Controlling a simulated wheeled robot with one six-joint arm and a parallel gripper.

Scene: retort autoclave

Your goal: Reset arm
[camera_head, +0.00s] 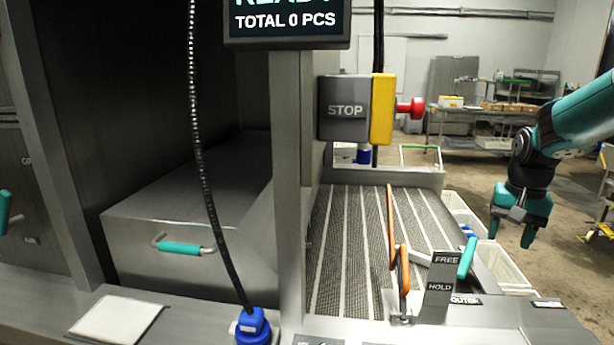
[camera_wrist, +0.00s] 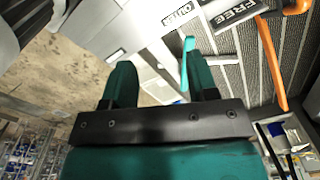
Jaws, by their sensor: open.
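My gripper (camera_head: 521,228) hangs at the right of the head view, pointing down, open and empty. It is in the air to the right of the conveyor belt (camera_head: 345,230), apart from everything. In the wrist view the two teal fingers of my gripper (camera_wrist: 160,85) stand apart with nothing between them. My teal arm comes in from the right edge of the head view.
An orange lever (camera_head: 404,270) and a teal handle (camera_head: 467,258) rise by the FREE/HOLD plate (camera_head: 441,285). A STOP box (camera_head: 345,108) with a red button (camera_head: 411,108) stands above the belt. White bins (camera_head: 500,265) sit below my gripper. Open floor lies to the right.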

